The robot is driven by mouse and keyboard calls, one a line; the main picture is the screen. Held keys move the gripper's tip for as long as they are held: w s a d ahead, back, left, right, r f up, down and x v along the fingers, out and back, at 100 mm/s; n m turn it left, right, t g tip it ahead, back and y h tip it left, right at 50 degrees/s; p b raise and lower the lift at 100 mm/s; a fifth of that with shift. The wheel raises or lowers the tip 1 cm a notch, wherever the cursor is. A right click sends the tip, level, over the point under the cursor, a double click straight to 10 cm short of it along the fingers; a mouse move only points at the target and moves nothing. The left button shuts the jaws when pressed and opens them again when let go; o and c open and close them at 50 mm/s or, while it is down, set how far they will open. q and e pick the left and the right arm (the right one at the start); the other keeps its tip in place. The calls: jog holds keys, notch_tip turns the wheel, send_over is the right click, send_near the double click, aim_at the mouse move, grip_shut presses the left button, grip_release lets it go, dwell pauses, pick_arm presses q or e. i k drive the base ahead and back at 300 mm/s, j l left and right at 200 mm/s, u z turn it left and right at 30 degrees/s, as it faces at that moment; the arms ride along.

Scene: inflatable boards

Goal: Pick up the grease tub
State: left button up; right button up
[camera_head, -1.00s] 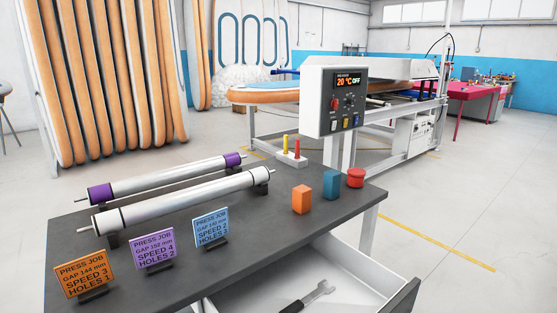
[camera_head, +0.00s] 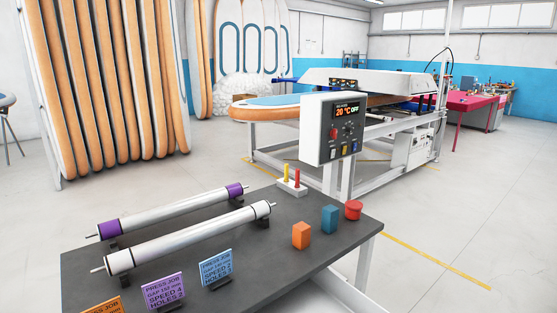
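Nothing covers the tub. Neither of my grippers shows in the head view.
Two long rollers (camera_head: 190,235) lie on stands at the table's left. Job cards (camera_head: 216,268) stand along the front edge. A white peg base (camera_head: 291,188) and a control panel (camera_head: 333,128) stand behind the blocks. Open floor (camera_head: 450,230) lies to the right.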

aim_at(353, 208)
jog(key=u, duration=0.6)
jog(key=i+l+u, duration=0.1)
jog(key=l+u, duration=1.15)
jog(key=l, duration=0.15)
